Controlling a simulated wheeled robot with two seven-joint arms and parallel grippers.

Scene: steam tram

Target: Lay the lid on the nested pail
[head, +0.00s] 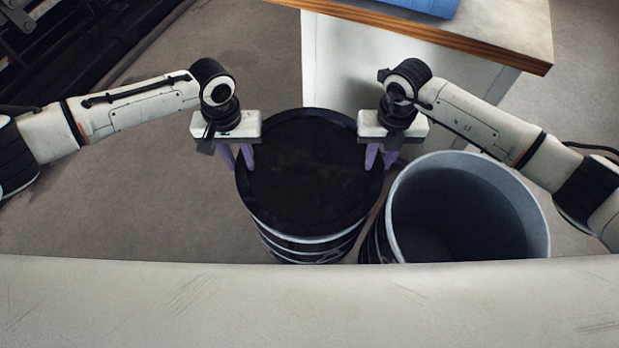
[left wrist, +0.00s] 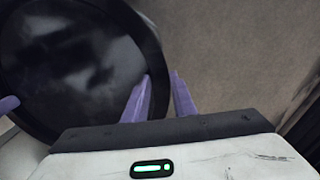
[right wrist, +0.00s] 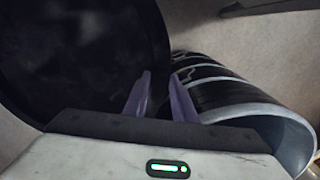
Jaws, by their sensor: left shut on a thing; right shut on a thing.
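The lid (head: 308,170) is a round black disc with a raised rim, near the middle of the head view. My left gripper (head: 238,160) is shut on its left rim and my right gripper (head: 380,158) on its right rim. Under the lid, a dark pail with pale bands (head: 310,248) shows only its near side. The lid hides its mouth, so I cannot tell whether lid and pail touch. The lid fills the left part of the left wrist view (left wrist: 70,65) and of the right wrist view (right wrist: 75,55).
An open pail (head: 400,222) with a pale rim stands just right of the lid, under my right arm. It also shows in the right wrist view (right wrist: 290,135). A wood-edged table (head: 470,42) with a blue object (head: 425,6) stands behind. A pale ledge (head: 300,305) crosses the front.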

